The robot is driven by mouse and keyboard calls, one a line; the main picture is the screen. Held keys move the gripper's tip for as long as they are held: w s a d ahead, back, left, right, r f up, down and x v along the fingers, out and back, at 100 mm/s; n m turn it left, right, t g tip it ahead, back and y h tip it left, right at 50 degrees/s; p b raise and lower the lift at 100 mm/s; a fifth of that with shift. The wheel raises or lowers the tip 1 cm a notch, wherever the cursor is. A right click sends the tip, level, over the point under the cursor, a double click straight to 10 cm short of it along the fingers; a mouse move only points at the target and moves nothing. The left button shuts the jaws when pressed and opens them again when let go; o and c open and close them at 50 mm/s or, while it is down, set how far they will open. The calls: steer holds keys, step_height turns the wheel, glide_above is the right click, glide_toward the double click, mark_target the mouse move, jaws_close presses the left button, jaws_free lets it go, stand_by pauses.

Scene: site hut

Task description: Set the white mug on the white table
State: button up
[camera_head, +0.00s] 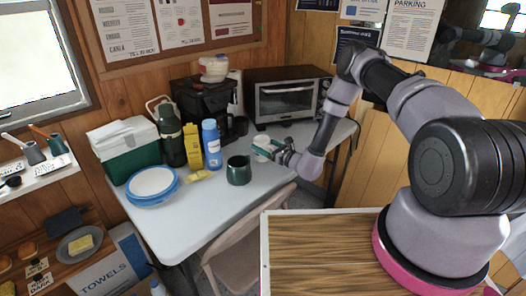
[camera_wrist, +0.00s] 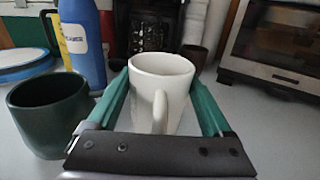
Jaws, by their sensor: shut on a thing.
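The white mug (camera_wrist: 160,88) stands upright between the green fingers of my gripper (camera_wrist: 158,80) in the wrist view, its handle towards the camera. My gripper is shut on it. In the head view the mug (camera_head: 262,145) shows partly behind my gripper (camera_head: 274,149), over the right part of the white table (camera_head: 195,228). The mug's base is hidden by the gripper, so I cannot tell whether it touches the table top.
A dark green mug (camera_head: 239,170) stands left of the gripper. Behind are a blue bottle (camera_head: 211,143), a yellow carton (camera_head: 192,146), a coffee maker (camera_head: 203,97) and a toaster oven (camera_head: 288,97). A cooler (camera_head: 127,149) and blue-rimmed plate (camera_head: 152,183) are left. The table's front is clear.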

steer(key=shift+f, duration=1.35)
steer(key=shift+f, duration=0.15)
steer(key=o, duration=1.5)
steer(key=shift+c, duration=0.2)
